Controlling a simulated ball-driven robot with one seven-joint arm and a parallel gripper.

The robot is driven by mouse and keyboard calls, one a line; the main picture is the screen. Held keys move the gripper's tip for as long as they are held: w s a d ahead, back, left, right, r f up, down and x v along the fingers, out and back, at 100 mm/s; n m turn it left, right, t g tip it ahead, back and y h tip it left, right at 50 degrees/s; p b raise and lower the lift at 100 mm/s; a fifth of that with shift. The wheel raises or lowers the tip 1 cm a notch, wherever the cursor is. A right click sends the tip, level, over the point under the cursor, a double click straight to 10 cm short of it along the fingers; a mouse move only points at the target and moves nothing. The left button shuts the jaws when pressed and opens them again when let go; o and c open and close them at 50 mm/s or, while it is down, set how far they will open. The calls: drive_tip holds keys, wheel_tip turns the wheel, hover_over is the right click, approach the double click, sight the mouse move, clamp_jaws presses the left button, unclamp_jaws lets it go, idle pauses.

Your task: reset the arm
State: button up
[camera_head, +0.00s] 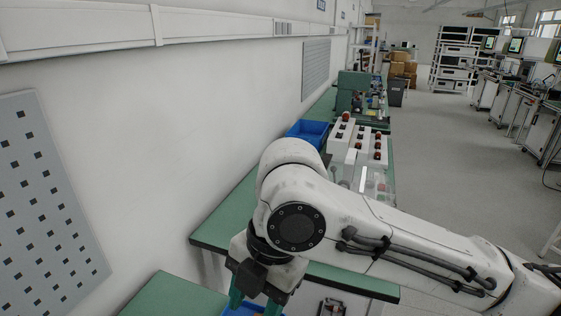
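My arm reaches in from the lower right across the picture, bent at a large white joint, with its end pointing down. My gripper (254,303) is at the bottom edge, in front of the green bench. Its two teal fingers stand apart, so it looks open. The fingertips are cut off by the picture's edge. Something blue shows low between the fingers; I cannot tell what it is, and I see nothing clearly held.
A green workbench (222,222) runs along the left wall, bearing a blue bin (308,132), white blocks with reddish-brown parts (346,140) and a green machine (352,90). Another green tabletop (170,297) is at lower left. Grey floor (440,150) is open to the right.

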drive_tip(key=w+a+r+m+t+y, duration=0.1)
drive_tip(key=a+r+m+t+y, duration=0.1)
drive_tip(key=a+m+y, duration=0.25)
drive_tip(key=w+d+f+m+t+y, duration=0.25)
drive_tip(key=d+f+m+t, duration=0.25)
drive_tip(key=d+f+m, duration=0.5)
drive_tip(key=s+d+f+m+h, duration=0.2)
drive_tip(key=s+d+f+m, duration=0.1)
drive_tip(key=d+f+m, duration=0.1)
drive_tip(key=s+d+f+m+h, duration=0.2)
drive_tip(key=d+f+m, duration=0.2)
drive_tip(key=d, duration=0.3)
drive_tip(key=s+d+f+m+h, duration=0.3)
drive_tip(key=d+f+m, duration=0.1)
drive_tip(key=d, duration=0.1)
drive_tip(key=shift+s+d+f+m+t, duration=0.1)
drive_tip(key=shift+s+d+m+t, duration=0.05)
drive_tip(key=shift+s+m+t, duration=0.15)
drive_tip(key=s+d+f+m+g+h, duration=0.1)
drive_tip(key=s+d+f+m+h, duration=0.25)
drive_tip(key=s+d, duration=0.45)
drive_tip(key=s+d+f+g+b, duration=0.1)
drive_tip(key=s+f+g+b, duration=0.3)
drive_tip(key=s+f, duration=0.5)
wheel_tip(320, 180, down, 3)
drive_tip(key=shift+s+r+b, duration=0.2)
drive_tip(key=shift+s+b, duration=0.1)
drive_tip(key=shift+b, duration=0.55)
drive_tip(key=shift+d+y, duration=0.1)
drive_tip(key=shift+y, duration=0.15)
